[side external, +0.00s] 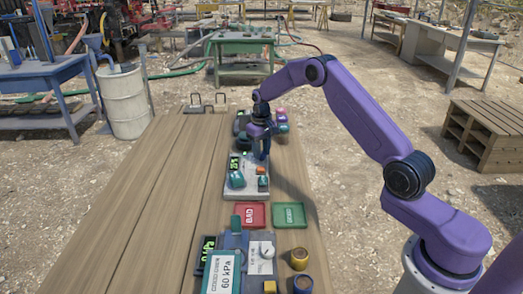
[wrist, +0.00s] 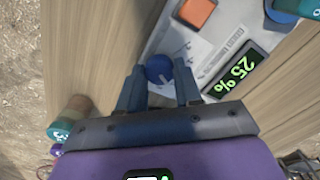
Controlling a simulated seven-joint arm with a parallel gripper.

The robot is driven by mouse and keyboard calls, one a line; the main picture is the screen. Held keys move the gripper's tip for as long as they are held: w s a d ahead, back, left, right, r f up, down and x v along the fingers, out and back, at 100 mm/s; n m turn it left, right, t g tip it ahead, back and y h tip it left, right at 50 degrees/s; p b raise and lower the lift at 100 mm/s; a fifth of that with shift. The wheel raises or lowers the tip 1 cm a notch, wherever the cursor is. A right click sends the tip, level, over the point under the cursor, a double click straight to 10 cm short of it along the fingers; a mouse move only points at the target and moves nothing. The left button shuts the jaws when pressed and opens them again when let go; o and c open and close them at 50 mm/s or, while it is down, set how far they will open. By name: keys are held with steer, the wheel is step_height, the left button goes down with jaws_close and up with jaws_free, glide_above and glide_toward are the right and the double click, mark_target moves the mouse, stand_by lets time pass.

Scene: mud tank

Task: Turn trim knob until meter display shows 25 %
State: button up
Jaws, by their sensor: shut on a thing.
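The meter unit is a light grey panel that shows in the wrist view (wrist: 205,45) and in the side view (side external: 238,190). Its dark display (wrist: 235,72) reads 25 % in green digits, upside down and tilted in the wrist view; it is small in the side view (side external: 234,163). The round blue trim knob (wrist: 158,68) sits on the panel with printed marks beside it. My gripper (wrist: 160,82) is shut on the knob, one finger on each side. In the side view my gripper (side external: 262,155) points down over the panel and hides the knob.
An orange square (wrist: 196,12) and a teal part are on the panel near the knob. Red (side external: 251,215) and green (side external: 289,215) trays lie in front. Another device with a 60 kPa card (side external: 222,272) stands nearer.

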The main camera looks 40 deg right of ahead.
steer(key=o, duration=1)
steer(key=shift+o, duration=0.2)
step_height(320, 180, up, 18)
steer(key=shift+f, duration=0.25)
steer(key=s+a+r+n, duration=0.2)
steer(key=s+a+n, duration=0.4)
steer(key=s+a, duration=1.1)
steer(key=s+f+n, duration=0.2)
steer(key=s+n, duration=0.2)
steer(key=s, duration=1)
steer(key=s+d+f+n, duration=0.1)
steer(key=s+f+n, duration=0.2)
steer(key=s, duration=1.1)
steer(key=shift+d+n, duration=0.3)
steer(key=shift+n, duration=0.1)
